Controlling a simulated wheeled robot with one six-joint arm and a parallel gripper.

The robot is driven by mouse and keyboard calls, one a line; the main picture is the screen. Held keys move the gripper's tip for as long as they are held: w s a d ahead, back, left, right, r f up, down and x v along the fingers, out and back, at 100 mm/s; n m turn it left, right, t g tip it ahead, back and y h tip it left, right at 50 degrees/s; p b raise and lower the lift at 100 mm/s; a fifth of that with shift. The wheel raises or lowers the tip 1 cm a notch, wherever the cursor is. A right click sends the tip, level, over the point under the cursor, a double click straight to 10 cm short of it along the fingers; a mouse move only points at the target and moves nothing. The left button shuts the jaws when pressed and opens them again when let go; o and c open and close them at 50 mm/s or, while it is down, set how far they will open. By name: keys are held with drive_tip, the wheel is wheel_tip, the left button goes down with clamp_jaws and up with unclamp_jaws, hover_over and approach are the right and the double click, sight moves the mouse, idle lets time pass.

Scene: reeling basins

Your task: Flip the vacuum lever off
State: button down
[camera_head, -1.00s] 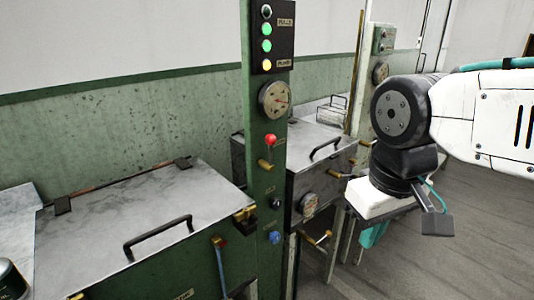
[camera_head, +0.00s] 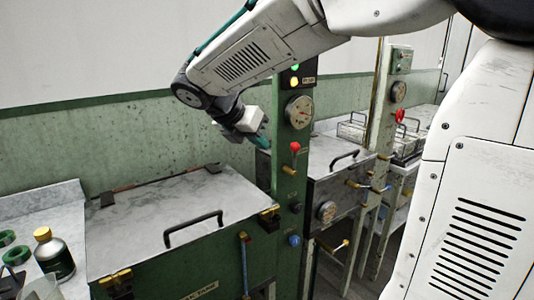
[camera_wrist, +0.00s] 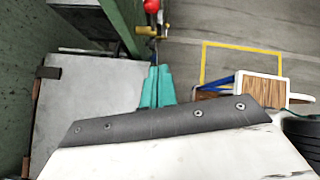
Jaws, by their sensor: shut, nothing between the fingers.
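A lever with a red ball knob (camera_head: 295,147) and a brass base (camera_head: 289,171) sticks out of the green post (camera_head: 289,190), below a round gauge (camera_head: 299,111). No label that I can read names it as the vacuum lever. The red knob also shows at the top edge of the wrist view (camera_wrist: 152,6), with its brass part (camera_wrist: 150,31) below. My gripper (camera_head: 263,140) is just left of the post, near the knob's height and apart from it. Its teal fingers (camera_wrist: 157,85) are shut and empty, pointing toward the lever in the wrist view.
A lidded grey basin (camera_head: 165,222) with a black handle stands left of the post; another basin (camera_head: 340,180) is right of it. A blue knob (camera_head: 294,240) and a black knob (camera_head: 296,206) sit lower on the post. A bottle (camera_head: 54,255) stands far left.

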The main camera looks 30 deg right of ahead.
drive_tip(key=shift+d, duration=0.15)
drive_tip(key=shift+w+d+f, duration=0.4)
drive_tip(key=shift+d+f, duration=0.5)
drive_tip(key=shift+d, duration=0.75)
drive_tip(key=shift+w+d+f, duration=0.35)
drive_tip(key=shift+d+f, duration=0.6)
drive_tip(key=shift+d, duration=0.7)
drive_tip(key=shift+w+d+f, duration=0.4)
drive_tip(key=shift+d+f, duration=0.5)
drive_tip(key=shift+d, duration=0.75)
